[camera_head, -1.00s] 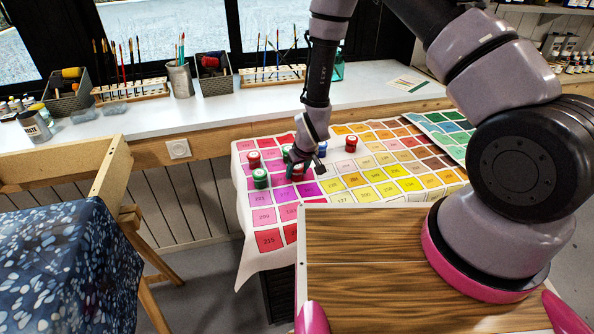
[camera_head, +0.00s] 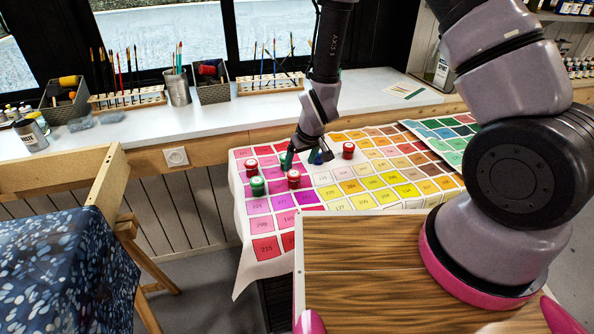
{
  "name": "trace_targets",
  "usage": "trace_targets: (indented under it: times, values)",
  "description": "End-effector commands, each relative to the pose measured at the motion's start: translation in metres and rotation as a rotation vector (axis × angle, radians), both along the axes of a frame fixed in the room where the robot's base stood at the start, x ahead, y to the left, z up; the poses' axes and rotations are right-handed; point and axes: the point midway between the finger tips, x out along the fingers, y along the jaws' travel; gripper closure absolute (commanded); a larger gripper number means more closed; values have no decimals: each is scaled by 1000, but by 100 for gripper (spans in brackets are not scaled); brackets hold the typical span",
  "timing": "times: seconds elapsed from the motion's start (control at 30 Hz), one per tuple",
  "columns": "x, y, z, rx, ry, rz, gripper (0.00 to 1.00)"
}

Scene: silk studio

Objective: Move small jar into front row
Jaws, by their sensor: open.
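Several small lidded jars stand upright on the colour chart cloth (camera_head: 262,224): a red jar (camera_head: 251,168) at the left, a green jar (camera_head: 257,187) nearer me, a red jar (camera_head: 294,180) to its right, and a red jar (camera_head: 348,151) further right. A green jar (camera_head: 284,161) and a blue jar (camera_head: 315,157) are partly hidden by my gripper (camera_head: 305,158). My gripper is open and points down among these farther jars, behind the near red jar. Whether its fingers touch a jar is unclear. I cannot tell which jar is the small one.
A white counter (camera_head: 215,118) behind holds brush racks, a metal cup (camera_head: 178,88) and dark baskets (camera_head: 212,83). A green swatch sheet (camera_head: 440,131) lies at the right. A wooden frame with blue speckled cloth (camera_head: 65,255) stands at the left. The yellow squares at the chart's right are clear.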

Motion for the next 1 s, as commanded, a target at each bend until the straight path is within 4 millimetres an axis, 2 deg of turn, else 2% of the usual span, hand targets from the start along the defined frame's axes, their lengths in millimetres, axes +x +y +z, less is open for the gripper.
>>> trace_targets:
  times: [0.13,0.43,0.53,0.67,0.8,1.0]
  values:
    - [-5,-3,15,0,-1,1,14]
    - [-6,-5,24,2,-1,-4,14]
    - [1,-9,42,17,-7,-27,14]
    - [16,-27,96,60,-17,-100,14]
    - [23,-58,170,118,-26,-204,14]
    - [9,-110,266,193,-39,-347,14]
